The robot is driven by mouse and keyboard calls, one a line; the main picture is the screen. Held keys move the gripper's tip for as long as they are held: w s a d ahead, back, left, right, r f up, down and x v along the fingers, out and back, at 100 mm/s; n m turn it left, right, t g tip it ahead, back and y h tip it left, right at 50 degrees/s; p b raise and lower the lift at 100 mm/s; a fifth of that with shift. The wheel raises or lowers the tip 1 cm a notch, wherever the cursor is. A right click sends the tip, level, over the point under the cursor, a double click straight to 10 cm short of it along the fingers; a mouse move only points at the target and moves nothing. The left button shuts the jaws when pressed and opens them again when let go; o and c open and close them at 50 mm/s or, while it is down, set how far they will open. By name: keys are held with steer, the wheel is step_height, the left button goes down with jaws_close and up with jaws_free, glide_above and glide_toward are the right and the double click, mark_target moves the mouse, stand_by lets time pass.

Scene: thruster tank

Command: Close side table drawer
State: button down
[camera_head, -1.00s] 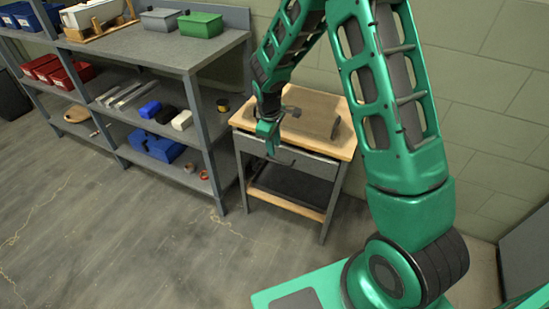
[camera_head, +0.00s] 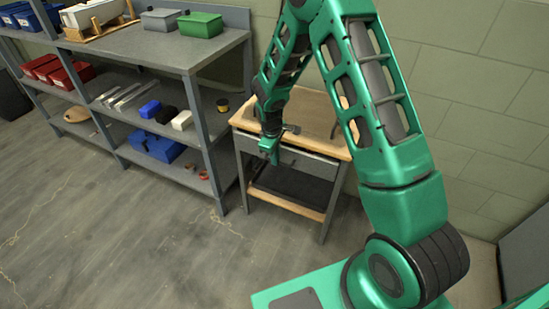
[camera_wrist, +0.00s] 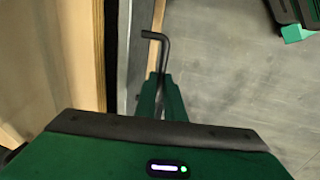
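The side table (camera_head: 315,110) has a wooden top and grey legs and stands against the wall. Its grey drawer (camera_head: 315,164) sits under the top. In the wrist view a dark gap shows between the wooden top and the drawer front (camera_wrist: 123,60), so the drawer looks slightly open. My gripper (camera_head: 270,158) points down in front of the drawer. In the wrist view its green fingers (camera_wrist: 161,76) are close together, and the black bar handle (camera_wrist: 160,36) runs in between their tips. The handle's near end is hidden by the gripper.
The table's lower shelf (camera_head: 290,205) is below the drawer. Open floor (camera_head: 130,240) lies in front.

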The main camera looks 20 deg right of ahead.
steer(key=shift+w+d, duration=1.5)
steer(key=c, duration=1.8)
jaws_free()
steer(key=shift+c, duration=0.2)
steer(key=shift+r, duration=0.1)
step_height(320, 180, up, 10)
steer(key=s+a, duration=0.1)
steer(key=shift+s+a+r, duration=0.15)
steer(key=shift+s+a, duration=0.05)
